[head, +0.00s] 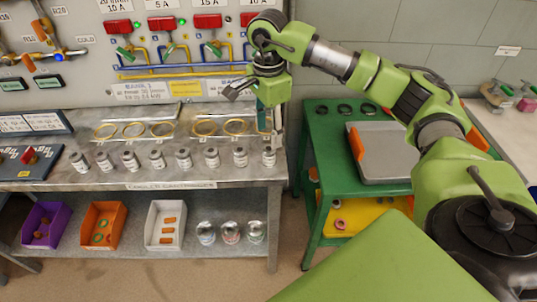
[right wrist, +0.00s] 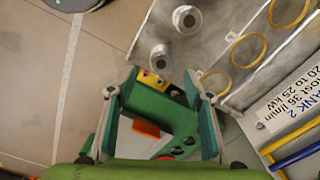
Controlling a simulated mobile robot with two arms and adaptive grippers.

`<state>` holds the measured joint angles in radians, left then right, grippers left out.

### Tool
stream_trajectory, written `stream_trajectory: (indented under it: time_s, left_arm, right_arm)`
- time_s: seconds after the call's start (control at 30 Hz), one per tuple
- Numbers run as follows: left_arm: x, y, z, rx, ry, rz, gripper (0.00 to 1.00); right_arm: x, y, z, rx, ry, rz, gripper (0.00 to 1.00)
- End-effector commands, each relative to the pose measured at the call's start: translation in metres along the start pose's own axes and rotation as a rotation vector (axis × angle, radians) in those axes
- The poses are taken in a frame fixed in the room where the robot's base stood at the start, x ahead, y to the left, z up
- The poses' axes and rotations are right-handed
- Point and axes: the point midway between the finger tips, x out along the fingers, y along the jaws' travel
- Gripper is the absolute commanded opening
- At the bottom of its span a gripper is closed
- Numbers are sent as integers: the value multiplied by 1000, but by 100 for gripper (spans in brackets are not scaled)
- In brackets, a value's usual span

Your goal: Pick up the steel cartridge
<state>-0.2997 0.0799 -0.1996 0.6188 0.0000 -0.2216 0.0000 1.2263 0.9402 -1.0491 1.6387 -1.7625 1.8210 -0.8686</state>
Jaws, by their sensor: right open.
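A row of several small steel-coloured cartridges with pale labels stands upright along the front of the metal bench. The rightmost cartridge (head: 269,156) stands near the bench's right end. I cannot tell which one the task means. My right gripper (head: 270,130) points down just above the rightmost cartridge, open and empty. In the right wrist view, the gripper (right wrist: 160,95) has its two fingers spread, with one cartridge (right wrist: 160,58) just beyond the fingertips and another cartridge (right wrist: 187,19) further up. My left gripper is not in view.
The metal bench (head: 225,176) carries yellow rings (head: 237,127) behind the cartridges. A valve panel (head: 185,60) rises behind it. Bins, including an orange bin (head: 103,224), and shiny cans (head: 231,232) sit on the lower shelf. A green cart (head: 318,138) with a grey tray (head: 385,155) stands right.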

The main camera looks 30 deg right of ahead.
Motion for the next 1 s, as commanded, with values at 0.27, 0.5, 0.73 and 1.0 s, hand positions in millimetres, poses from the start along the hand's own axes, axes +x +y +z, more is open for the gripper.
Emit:
stream_trajectory:
  time_s: [0.27,0.5,0.73,1.0]
  left_arm:
    - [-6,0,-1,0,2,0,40]
    - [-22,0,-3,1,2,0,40]
    - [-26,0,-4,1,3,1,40]
    - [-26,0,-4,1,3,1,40]
  right_arm:
    - [33,0,0,-1,-2,0,47]
    - [59,-1,0,-1,-2,4,47]
    - [85,-2,0,-1,-3,1,47]
    - [86,-2,0,-1,-3,0,37]
